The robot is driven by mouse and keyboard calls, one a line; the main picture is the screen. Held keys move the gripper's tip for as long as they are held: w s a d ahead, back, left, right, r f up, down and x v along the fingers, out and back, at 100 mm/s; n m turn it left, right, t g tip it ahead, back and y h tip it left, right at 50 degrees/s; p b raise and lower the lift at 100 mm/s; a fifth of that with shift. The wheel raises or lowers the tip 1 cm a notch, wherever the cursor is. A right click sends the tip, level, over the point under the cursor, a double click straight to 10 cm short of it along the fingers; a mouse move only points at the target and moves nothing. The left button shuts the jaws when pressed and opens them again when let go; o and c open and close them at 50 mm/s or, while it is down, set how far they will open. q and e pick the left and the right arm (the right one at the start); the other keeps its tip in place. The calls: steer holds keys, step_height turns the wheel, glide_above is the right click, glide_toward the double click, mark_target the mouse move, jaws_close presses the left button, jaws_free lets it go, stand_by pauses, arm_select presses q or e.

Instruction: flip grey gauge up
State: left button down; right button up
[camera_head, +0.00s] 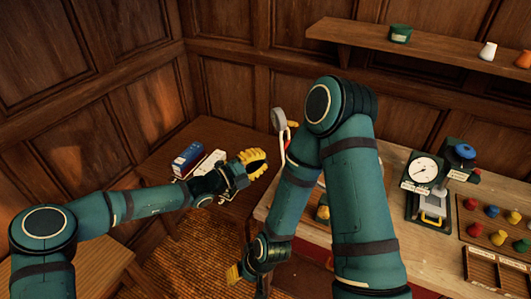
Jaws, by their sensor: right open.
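A grey round piece (278,118) on a pale curved stem stands behind my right arm. It may be the grey gauge; its lower part is hidden. A white-faced round dial (424,170) sits on a dark green stand at the right. My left gripper (256,163), with yellow fingers, is over the dark table, left of and below the grey piece. Its fingers overlap in view and their gap is unclear. My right gripper (238,274) points down-left near the bench's front left, open, well away from both, partly hidden by its own wrist.
A blue box (187,159) and a pale item (212,163) lie on the dark table beside my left gripper. Coloured pegs (491,212) and a wooden tray (494,270) are at right. A wall shelf (440,52) holds small pots. My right arm covers much of the bench.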

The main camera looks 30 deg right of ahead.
arm_select(q)
steer(key=shift+s+a+f, duration=0.1)
steer(key=shift+a, duration=0.8)
arm_select(e)
steer(key=shift+a, duration=0.5)
arm_select(q)
steer(key=shift+d, duration=0.1)
steer(key=s+a+f+m+g+y+b, duration=0.2)
steer(key=s+a+f+m+y+b, duration=0.15)
steer(key=s+a+f+m, duration=0.55)
steer(key=s+a+f+m+g+y+b, duration=0.1)
steer(key=s+a+f+m+y+b, duration=0.15)
steer(key=f+m+y, duration=0.75)
steer(key=s+a+f+m+t+b, duration=0.1)
steer(key=s+a+f+m+b, duration=0.1)
steer(key=a+f+m, duration=0.3)
steer(key=s+a+f+m+y+b, duration=0.1)
steer(key=s+a+f+m, duration=0.3)
steer(key=a+m, duration=0.3)
steer(key=s+a+f+m+t+b, duration=0.1)
steer(key=a+f+m, duration=0.4)
steer(key=a, duration=0.6)
steer(key=shift+s+a+f+m+t+y+b, duration=0.2)
steer(key=shift+s+f+m+t+y+b, duration=0.15)
steer(key=shift+s+m+b, duration=0.55)
arm_select(e)
step_height(320, 180, down, 13)
steer(key=shift+s+a+r, duration=0.2)
steer(key=shift+s, duration=0.1)
